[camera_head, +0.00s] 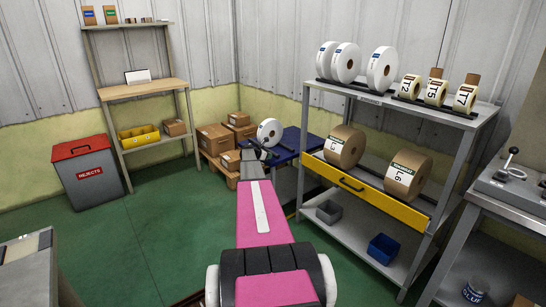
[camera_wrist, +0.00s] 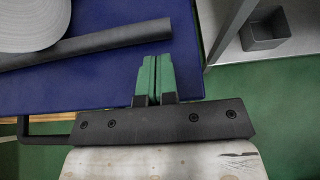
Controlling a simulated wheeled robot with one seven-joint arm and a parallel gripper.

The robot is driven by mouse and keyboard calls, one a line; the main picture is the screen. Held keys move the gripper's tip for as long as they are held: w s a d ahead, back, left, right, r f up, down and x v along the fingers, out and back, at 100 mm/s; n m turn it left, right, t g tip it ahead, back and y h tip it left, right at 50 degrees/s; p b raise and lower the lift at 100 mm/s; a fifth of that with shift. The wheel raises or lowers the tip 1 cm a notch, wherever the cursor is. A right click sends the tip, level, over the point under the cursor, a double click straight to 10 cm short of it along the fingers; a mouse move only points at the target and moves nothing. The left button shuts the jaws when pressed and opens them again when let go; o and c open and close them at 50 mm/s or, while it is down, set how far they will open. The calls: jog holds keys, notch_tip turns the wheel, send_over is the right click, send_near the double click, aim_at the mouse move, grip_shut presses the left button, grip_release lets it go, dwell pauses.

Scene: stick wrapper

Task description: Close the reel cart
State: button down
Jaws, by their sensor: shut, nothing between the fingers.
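A blue-topped stand (camera_head: 312,141), which looks like the reel cart, is beyond the end of my arm, left of the grey rack. A white reel (camera_head: 270,131) is on it. In the wrist view the blue top (camera_wrist: 110,88) fills the upper left, with the white reel (camera_wrist: 32,22) and a dark bar (camera_wrist: 90,45) on it. A black bracket, perhaps a handle (camera_wrist: 45,139), shows at its near edge. My gripper (camera_head: 259,153) is shut and empty. Its green fingers (camera_wrist: 154,62) show over the blue top; contact cannot be told.
The grey rack (camera_head: 440,112) carries reels and has a yellow drawer front (camera_head: 372,199), right of my arm. Cardboard boxes (camera_head: 216,138) are behind left. A red-lidded reject bin (camera_head: 86,172) is at left. Green floor (camera_head: 165,215) is free left of my arm.

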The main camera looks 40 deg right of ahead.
jog(key=v, duration=1)
jog(key=shift+a, duration=0.25)
jog(key=s+a+m+y, duration=0.4)
jog(key=s+a+m, duration=0.2)
jog(key=s+a, duration=0.7)
jog(key=s+a+m+y, duration=0.4)
jog(key=s+a, duration=0.9)
jog(key=a, duration=1.1)
jog(key=s+a+m+y, duration=0.4)
jog(key=s+a+m, duration=0.4)
jog(key=s+a, duration=0.6)
jog(key=a+f, duration=0.1)
jog(key=a, duration=0.4)
